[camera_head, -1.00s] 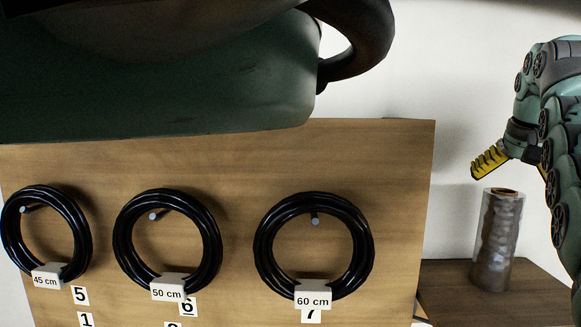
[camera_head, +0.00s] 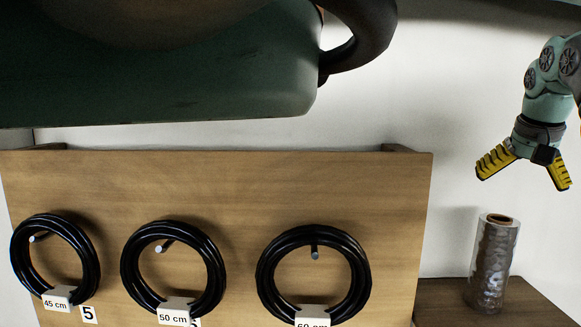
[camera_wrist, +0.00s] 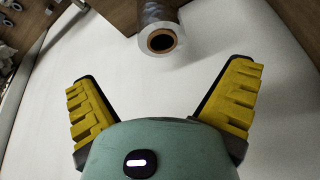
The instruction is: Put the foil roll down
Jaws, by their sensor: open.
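The foil roll (camera_head: 492,262) stands upright on a brown wooden surface (camera_head: 445,306) at the lower right of the head view. It is a silvery, wrapped cylinder with a brown core. In the wrist view the roll (camera_wrist: 158,25) shows end-on at the top, beyond my fingertips. My gripper (camera_head: 520,172) is above the roll, with its yellow fingers spread wide and nothing between them. In the wrist view my gripper (camera_wrist: 163,85) is also open and empty, apart from the roll.
A wooden board (camera_head: 235,185) to the left carries black cable coils (camera_head: 312,232) on pegs, with length labels. A pale wall (camera_head: 440,120) stands behind. The wooden surface beside the roll looks clear.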

